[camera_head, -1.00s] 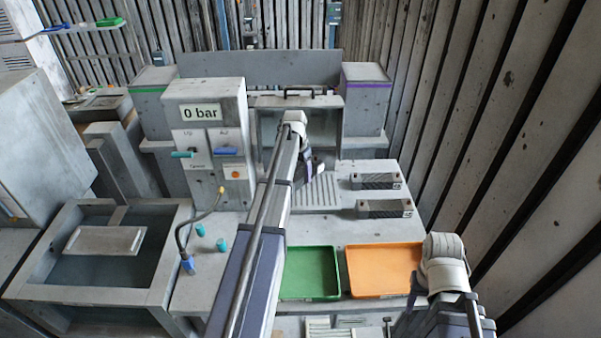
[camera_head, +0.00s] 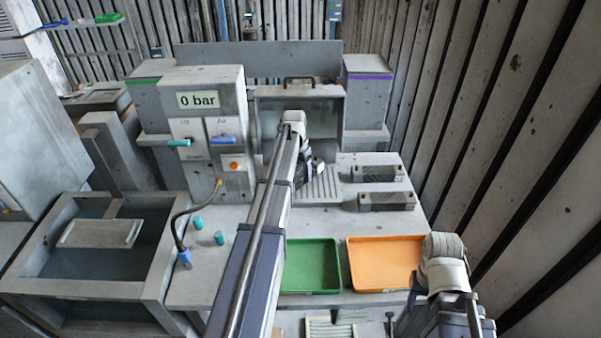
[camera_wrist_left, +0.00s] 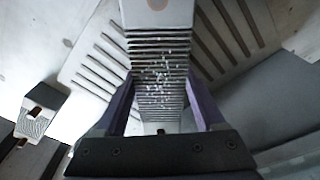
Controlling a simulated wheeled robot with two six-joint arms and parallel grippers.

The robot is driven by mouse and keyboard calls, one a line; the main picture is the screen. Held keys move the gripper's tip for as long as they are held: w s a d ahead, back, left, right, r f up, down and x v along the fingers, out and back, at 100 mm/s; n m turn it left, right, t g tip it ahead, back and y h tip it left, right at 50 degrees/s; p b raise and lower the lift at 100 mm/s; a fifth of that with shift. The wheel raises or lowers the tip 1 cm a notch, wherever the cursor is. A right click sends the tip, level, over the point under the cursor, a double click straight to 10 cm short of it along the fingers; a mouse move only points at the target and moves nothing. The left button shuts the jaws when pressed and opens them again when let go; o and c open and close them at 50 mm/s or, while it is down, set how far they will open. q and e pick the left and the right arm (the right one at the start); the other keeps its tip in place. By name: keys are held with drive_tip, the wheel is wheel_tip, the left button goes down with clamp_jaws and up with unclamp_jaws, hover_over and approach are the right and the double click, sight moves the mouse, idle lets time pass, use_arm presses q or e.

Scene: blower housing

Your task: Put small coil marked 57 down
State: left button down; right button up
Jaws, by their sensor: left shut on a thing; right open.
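My left gripper (camera_wrist_left: 160,85) is shut on a coil, a grey block with many thin fins (camera_wrist_left: 160,65), between its purple fingers in the left wrist view. No number can be read on it. A slotted grey surface (camera_wrist_left: 95,75) lies beneath; I cannot tell whether the coil touches it. In the head view my left gripper (camera_head: 312,168) is over the slotted board (camera_head: 322,190), mostly hidden by my arm. My right arm shows at lower right, but its gripper cannot be made out.
Two dark finned blocks (camera_head: 380,173) (camera_head: 387,201) lie right of the slotted board. A green tray (camera_head: 313,266) and an orange tray (camera_head: 384,264) stand at the front. A pressure panel reading 0 bar (camera_head: 198,100) stands behind left, with an open tank frame (camera_head: 150,270) further left.

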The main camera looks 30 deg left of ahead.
sight(299, 172)
use_arm(q)
drive_tip(key=shift+f+b, duration=0.35)
drive_tip(key=shift+f, duration=0.1)
unclamp_jaws()
drive_tip(key=shift+r, duration=0.15)
drive_tip(key=r+p, duration=0.5)
drive_tip(key=s+r+p, duration=0.1)
drive_tip(key=r+p, duration=0.1)
drive_tip(key=shift+a+r+p, duration=0.1)
drive_tip(key=shift+r+p, duration=0.15)
drive_tip(key=shift+p, duration=0.1)
